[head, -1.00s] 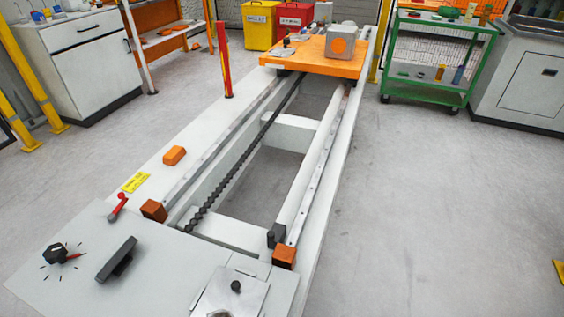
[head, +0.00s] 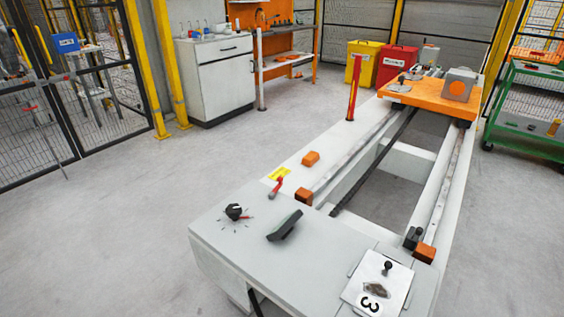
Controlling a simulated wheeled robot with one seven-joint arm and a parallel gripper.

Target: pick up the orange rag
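I cannot clearly make out an orange rag in the head view. Small orange-red items (head: 295,74) on a lower shelf of the orange workbench (head: 285,50) are too small to identify. A small brown object (head: 377,290) lies on the plate marked 3 at the front of the gantry. My gripper is not in view.
Grey floor is open at left, up to the mesh fence (head: 90,90). A white cabinet (head: 216,80), yellow bin (head: 363,63) and red bin (head: 397,66) stand at the back. A green cart (head: 525,118) is at right.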

